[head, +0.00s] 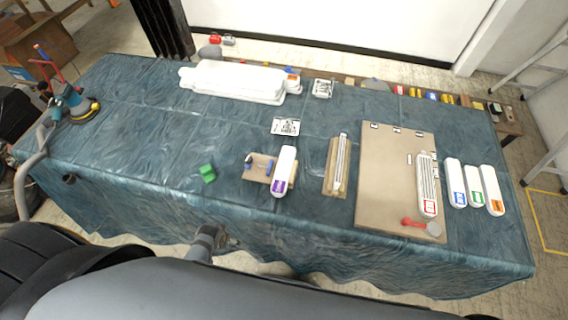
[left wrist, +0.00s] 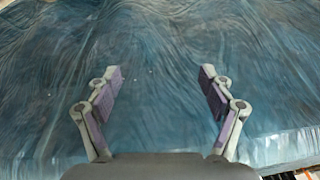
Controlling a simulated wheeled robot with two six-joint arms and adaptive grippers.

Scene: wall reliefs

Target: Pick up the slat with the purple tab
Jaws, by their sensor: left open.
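The slat with the purple tab (head: 286,166) is a white, rounded bar in the middle of the table in the head view. Its purple end faces the near table edge, and it lies partly over a small tan board (head: 252,174). My left gripper shows in the left wrist view (left wrist: 160,75) with its two purple-padded fingers spread wide and nothing between them. Only blue table cover lies beneath it there. In the head view a grey part of my arm reaches the near table edge, left of and nearer than the slat. My right gripper is not in view.
A green block (head: 207,173) lies left of the slat. A narrow slatted piece on a wooden base (head: 336,165) and a large tan board (head: 385,180) stand right. White slats with blue (head: 456,183), green (head: 475,185) and orange (head: 492,190) tabs lie farther right. The left table (head: 140,140) is mostly clear.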

